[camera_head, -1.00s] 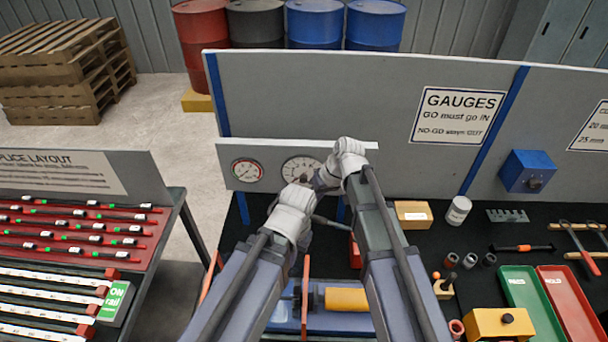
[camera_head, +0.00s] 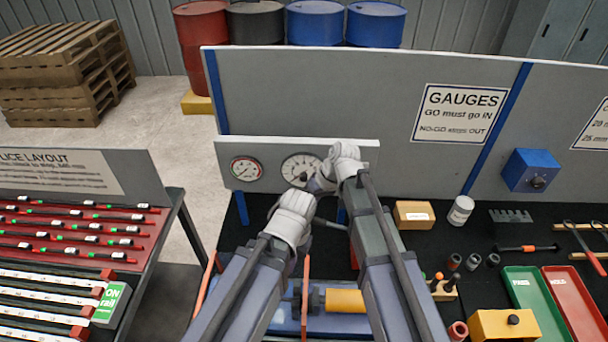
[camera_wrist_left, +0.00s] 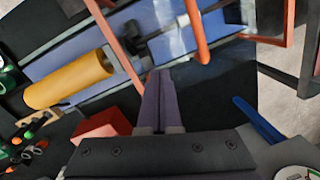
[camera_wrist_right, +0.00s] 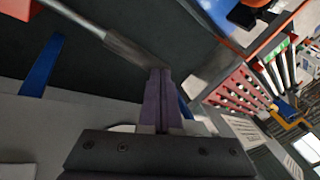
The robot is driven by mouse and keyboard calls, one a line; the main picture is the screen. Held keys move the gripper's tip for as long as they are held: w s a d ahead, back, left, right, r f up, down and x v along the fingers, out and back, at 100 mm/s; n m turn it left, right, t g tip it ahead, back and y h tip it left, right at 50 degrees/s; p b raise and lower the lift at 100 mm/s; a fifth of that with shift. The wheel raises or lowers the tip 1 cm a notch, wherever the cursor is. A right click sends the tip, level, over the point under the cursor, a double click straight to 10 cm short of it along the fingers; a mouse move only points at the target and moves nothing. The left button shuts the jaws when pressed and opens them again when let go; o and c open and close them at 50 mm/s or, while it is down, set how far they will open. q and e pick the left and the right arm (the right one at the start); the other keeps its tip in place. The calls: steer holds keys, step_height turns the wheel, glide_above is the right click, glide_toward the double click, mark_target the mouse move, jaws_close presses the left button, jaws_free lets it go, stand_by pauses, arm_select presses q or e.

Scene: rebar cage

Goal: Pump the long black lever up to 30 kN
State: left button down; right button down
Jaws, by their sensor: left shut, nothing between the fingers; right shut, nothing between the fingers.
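A dark rod that looks like the black lever (camera_head: 331,224) shows between my forearms. In the right wrist view a long rod with a dark sleeve (camera_wrist_right: 125,45) runs from the upper left to near my right fingertips; I cannot tell whether they touch. My right gripper (camera_wrist_right: 159,72) is shut and empty. My left gripper (camera_wrist_left: 160,75) is shut and empty above the blue pump base (camera_wrist_left: 75,55), with the yellow cylinder (camera_wrist_left: 70,80) to its left. In the head view my wrists hide most of the fingers. The large gauge (camera_head: 299,168) is partly covered; its reading is too small to tell.
A smaller gauge (camera_head: 246,169) is on the same grey panel (camera_head: 228,150). Orange-red frame bars (camera_wrist_left: 197,35) stand close to my left gripper.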

mark_target(290, 277)
arm_select(q)
steer(key=shift+f, duration=0.1)
arm_select(e)
steer(key=shift+f, duration=0.1)
arm_select(q)
steer(key=shift+f+b, duration=0.55)
steer(key=shift+b, duration=0.05)
arm_select(e)
steer(key=shift+a+f, duration=0.3)
steer(key=shift+f, duration=0.3)
arm_select(q)
steer(key=shift+f, duration=0.15)
arm_select(e)
steer(key=shift+f, duration=0.1)
arm_select(q)
steer(key=shift+f+b, duration=0.55)
steer(key=shift+b, duration=0.15)
arm_select(e)
steer(key=shift+a+f, duration=0.15)
steer(key=shift+f, duration=0.4)
arm_select(q)
steer(key=shift+f, duration=0.15)
arm_select(e)
steer(key=shift+f, duration=0.15)
